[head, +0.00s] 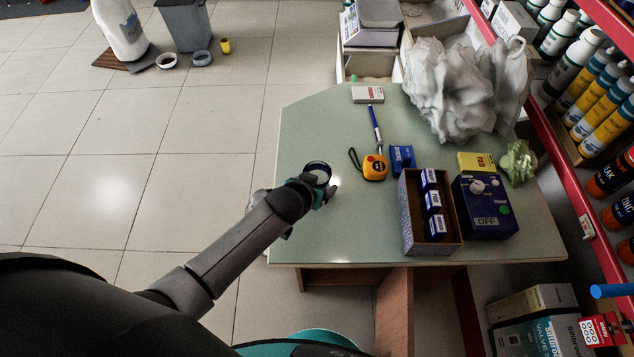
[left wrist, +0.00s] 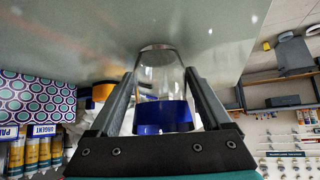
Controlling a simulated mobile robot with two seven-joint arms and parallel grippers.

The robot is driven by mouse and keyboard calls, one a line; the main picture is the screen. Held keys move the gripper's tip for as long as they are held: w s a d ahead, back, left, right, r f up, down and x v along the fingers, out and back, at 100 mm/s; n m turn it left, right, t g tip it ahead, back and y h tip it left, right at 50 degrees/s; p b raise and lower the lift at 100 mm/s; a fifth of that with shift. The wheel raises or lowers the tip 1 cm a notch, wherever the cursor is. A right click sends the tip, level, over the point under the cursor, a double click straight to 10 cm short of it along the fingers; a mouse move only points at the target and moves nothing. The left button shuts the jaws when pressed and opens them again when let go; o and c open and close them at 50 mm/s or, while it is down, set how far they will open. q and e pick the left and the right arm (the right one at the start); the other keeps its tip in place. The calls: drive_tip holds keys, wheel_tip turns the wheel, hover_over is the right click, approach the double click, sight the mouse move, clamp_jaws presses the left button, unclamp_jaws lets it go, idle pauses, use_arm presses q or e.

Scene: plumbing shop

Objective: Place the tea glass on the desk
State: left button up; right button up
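The tea glass (head: 317,168) is over the left part of the pale green desk (head: 325,235), close to its left edge. It also shows in the left wrist view (left wrist: 160,75) as clear glass with a blue band (left wrist: 162,117). My left gripper (head: 324,190) is around the glass, with one finger on each side in the left wrist view (left wrist: 161,80), and looks closed on it. I cannot tell whether the glass touches the desk. My right gripper is not in view.
An orange tape measure (head: 374,167), a blue pen (head: 375,124), a blue box (head: 402,158), an open carton (head: 408,215) of small boxes and a dark blue device (head: 485,207) stand right of the glass. A crumpled grey bag (head: 450,85) lies behind. The desk's front left is clear.

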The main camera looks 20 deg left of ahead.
use_arm(q)
drive_tip(key=shift+o, duration=1.2)
drive_tip(key=shift+r, duration=0.1)
drive_tip(key=shift+s+r, duration=0.1)
drive_tip(key=shift+r, duration=0.15)
drive_tip(key=p+v, duration=0.4)
drive_tip(key=v, duration=0.7)
drive_tip(key=shift+s+r, duration=0.25)
drive_tip(key=shift+a, duration=0.1)
